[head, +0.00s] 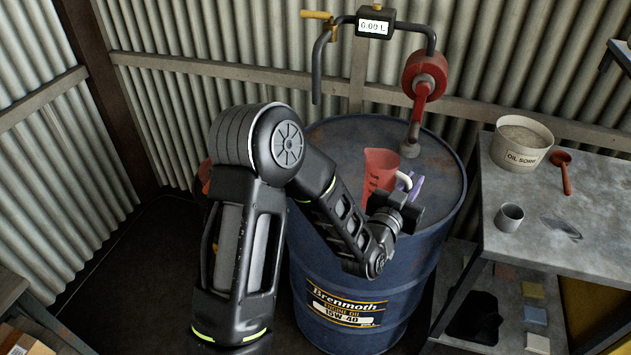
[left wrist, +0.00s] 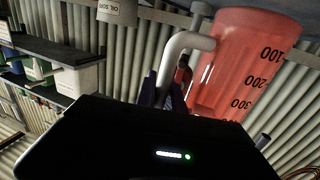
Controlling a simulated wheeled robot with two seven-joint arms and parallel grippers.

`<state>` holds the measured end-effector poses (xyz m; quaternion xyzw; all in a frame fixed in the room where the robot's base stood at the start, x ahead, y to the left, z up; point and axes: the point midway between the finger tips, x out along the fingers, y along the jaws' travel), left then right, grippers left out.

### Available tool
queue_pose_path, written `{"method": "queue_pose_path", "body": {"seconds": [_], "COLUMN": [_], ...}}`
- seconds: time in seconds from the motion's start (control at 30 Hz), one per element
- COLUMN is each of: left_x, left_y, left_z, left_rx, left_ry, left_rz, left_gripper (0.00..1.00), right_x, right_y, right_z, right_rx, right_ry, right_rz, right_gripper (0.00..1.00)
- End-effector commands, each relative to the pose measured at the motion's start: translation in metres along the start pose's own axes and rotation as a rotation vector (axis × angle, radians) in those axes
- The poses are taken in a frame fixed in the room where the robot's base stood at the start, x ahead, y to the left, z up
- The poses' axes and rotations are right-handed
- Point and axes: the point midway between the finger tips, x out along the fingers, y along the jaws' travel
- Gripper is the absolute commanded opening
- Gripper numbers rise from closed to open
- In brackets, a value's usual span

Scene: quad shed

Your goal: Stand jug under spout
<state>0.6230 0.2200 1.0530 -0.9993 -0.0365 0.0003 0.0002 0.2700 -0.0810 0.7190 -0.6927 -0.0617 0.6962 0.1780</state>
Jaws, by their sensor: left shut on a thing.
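The red measuring jug (head: 378,172) is at the drum's top in the head view, upright, with its pale handle (head: 404,180) to the right. My left gripper (head: 408,190) is shut on this handle. In the left wrist view the jug (left wrist: 248,65) and its handle (left wrist: 178,52) appear close and upside down, with dark markings on the jug's side. I cannot tell whether the jug touches the drum top. The spout (head: 317,85) is a dark pipe hanging down at the back left, apart from the jug. My right gripper is out of view.
The blue drum (head: 335,130) carries a red pump (head: 424,75) behind the jug. A meter (head: 375,23) reading 0.00 L sits on the pipe above. At right, a grey bench (head: 590,215) holds a tub (head: 521,145), a red scoop (head: 565,172) and a small cup (head: 510,217).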

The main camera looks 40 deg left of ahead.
Motion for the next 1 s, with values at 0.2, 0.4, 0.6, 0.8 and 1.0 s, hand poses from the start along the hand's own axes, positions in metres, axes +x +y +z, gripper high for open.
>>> {"method": "queue_pose_path", "body": {"seconds": [0.2,0.4,0.6,0.8,1.0], "left_x": [0.054,0.094,0.104,0.106,0.106], "left_y": [-0.078,-0.174,-0.227,-0.25,-0.253], "left_z": [0.009,-0.002,-0.02,-0.032,-0.037], "left_rx": [-0.003,-0.005,-0.003,-0.002,0.001], "left_ry": [0.011,0.012,0.008,0.003,0.001], "left_rz": [-0.269,-0.595,-0.772,-0.843,-0.852], "left_gripper": [0.0,0.0,0.0,0.0,0.0], "right_x": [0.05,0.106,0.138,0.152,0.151], "right_y": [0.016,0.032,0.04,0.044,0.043], "right_z": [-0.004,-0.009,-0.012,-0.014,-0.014], "right_rx": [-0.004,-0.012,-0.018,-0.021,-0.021], "right_ry": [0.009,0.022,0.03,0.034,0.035], "right_rz": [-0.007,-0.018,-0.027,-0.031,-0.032], "right_gripper": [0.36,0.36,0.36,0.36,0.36]}}
